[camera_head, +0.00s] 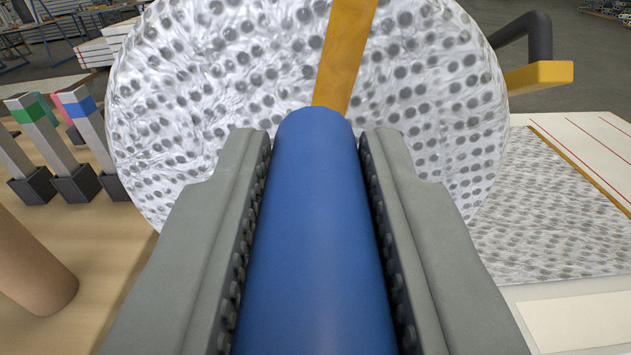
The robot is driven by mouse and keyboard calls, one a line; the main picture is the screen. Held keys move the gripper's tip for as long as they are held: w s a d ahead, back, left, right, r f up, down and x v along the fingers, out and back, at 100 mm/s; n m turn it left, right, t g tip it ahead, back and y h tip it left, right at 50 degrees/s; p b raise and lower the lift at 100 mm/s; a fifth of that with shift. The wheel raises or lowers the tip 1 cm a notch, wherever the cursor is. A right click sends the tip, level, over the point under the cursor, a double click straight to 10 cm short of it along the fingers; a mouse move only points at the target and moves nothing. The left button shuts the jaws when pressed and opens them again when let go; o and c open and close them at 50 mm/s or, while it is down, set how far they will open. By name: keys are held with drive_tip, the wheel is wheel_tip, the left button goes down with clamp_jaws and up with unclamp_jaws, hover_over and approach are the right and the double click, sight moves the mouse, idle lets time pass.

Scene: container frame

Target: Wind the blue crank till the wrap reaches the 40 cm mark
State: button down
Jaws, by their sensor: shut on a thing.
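My gripper (317,190) is shut on the blue crank handle (316,230), which lies lengthwise between its grey jaws. Behind its far end, a yellow-brown crank arm (344,50) runs up in front of the large round roll of bubble wrap (200,100). On the right, a flat sheet of wrap (545,215) lies on a white board (590,130) with red lines across it. The sheet's far edge is along a yellow-brown strip (580,165), with red lines beyond it. No numbers on the marks are readable.
At left stand several grey posts in dark bases, with green (28,113), pink and blue (80,107) bands. A brown cylinder (35,265) lies or stands at the lower left. A yellow bar with a dark bent handle (540,76) juts out at upper right.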

drive_tip(key=a+f+n, duration=0.2)
drive_tip(key=a+n, duration=0.5)
drive_tip(key=shift+a, duration=0.45)
idle(0.4)
drive_tip(key=c, duration=1.2)
unclamp_jaws()
drive_tip(key=shift+s, duration=0.1)
drive_tip(key=s, duration=1.7)
drive_tip(key=shift+s, duration=0.15)
